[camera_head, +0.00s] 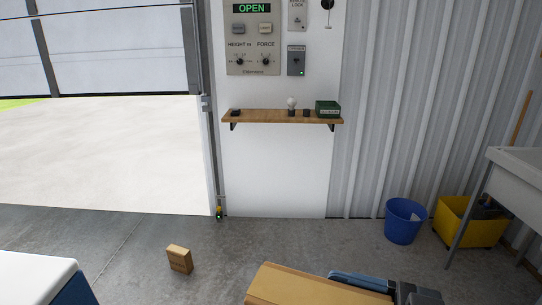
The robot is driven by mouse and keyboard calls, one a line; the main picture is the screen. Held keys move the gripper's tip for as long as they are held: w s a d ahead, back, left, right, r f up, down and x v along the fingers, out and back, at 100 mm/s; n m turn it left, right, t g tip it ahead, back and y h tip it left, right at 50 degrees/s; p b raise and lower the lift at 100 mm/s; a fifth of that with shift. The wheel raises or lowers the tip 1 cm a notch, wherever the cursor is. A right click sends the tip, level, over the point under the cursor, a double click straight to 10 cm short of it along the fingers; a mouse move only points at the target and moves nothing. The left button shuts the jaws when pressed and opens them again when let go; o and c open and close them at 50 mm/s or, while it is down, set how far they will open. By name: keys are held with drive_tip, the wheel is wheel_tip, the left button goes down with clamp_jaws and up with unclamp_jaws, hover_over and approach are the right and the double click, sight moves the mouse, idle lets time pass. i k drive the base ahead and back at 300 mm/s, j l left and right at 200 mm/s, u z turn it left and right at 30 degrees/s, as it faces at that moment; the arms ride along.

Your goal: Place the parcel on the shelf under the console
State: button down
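A small brown box (179,260) with dark marks on its front stands on the concrete floor at lower left, apart from my gripper; it may be the parcel. A larger tan box-like thing (300,286) is cut off by the bottom edge. My blue-grey and black gripper or wrist (385,289) shows against its right side; its fingertips are hidden, so I cannot tell whether it holds it. The wooden shelf (262,116) is fixed to the white wall panel below the grey console (252,38), whose display reads OPEN.
On the shelf are a dark item (235,112), a bulb-like item (292,103), a small dark cup (306,113) and a green box (328,109). A blue bucket (404,221), yellow bucket (468,221) and sink (518,172) are right. The garage doorway is open left.

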sight(252, 113)
drive_tip(key=i+u, duration=0.2)
drive_tip(key=i, duration=0.5)
drive_tip(key=i+l+u, duration=0.15)
drive_tip(key=i, duration=0.55)
drive_tip(key=i+u, duration=0.2)
drive_tip(key=i, duration=0.55)
drive_tip(key=i+u, duration=0.2)
drive_tip(key=i, duration=0.55)
drive_tip(key=i+u, duration=0.25)
drive_tip(key=i, duration=1)
